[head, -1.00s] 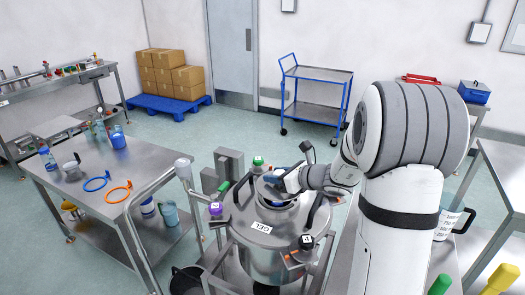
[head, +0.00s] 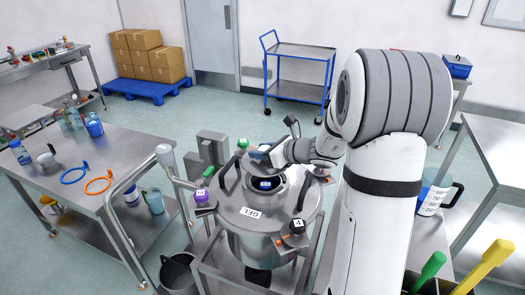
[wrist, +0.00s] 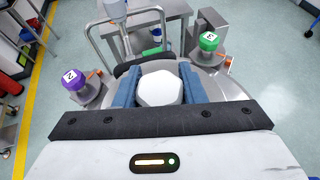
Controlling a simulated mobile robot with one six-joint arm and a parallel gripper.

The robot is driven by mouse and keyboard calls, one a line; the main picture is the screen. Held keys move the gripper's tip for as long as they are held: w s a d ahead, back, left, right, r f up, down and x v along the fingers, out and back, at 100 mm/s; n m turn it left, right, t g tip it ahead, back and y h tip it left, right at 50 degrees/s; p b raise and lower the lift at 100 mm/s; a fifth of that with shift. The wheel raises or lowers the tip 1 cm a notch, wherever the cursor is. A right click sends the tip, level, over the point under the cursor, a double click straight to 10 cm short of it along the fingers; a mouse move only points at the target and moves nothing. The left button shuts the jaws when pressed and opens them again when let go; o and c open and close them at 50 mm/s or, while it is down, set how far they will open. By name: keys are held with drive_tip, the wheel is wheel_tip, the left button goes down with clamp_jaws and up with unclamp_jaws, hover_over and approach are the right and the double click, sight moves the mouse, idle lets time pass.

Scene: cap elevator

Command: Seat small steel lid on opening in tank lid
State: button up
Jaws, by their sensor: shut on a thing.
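My gripper (wrist: 158,88) shows two blue fingers in the wrist view, one on each side of a pale, rounded, many-sided piece. I take this piece to be the small steel lid (wrist: 159,90); its underside is hidden. In the head view my gripper (head: 259,154) is above and just behind the opening (head: 265,186) in the tank lid (head: 232,190). The opening is a dark ring with a small blue and white patch inside that I cannot identify. The held lid is hardly visible there.
Colour-capped clamps stand around the tank rim: purple (wrist: 74,79), green (wrist: 208,41) and black (head: 297,227). Black curved handles rise from the tank lid. A steel table (head: 120,165) with blue and orange rings stands left, and a blue cart (head: 300,75) behind.

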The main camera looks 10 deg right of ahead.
sight(280, 171)
drive_tip(key=shift+f+b, duration=3.05)
drive_tip(key=shift+f, duration=0.2)
drive_tip(key=shift+f+b, duration=0.3)
drive_tip(key=shift+b, duration=0.05)
drive_tip(key=o, duration=1.2)
drive_tip(key=shift+p+v, duration=0.95)
drive_tip(key=shift+v, duration=2.6)
drive_tip(key=shift+f, duration=0.1)
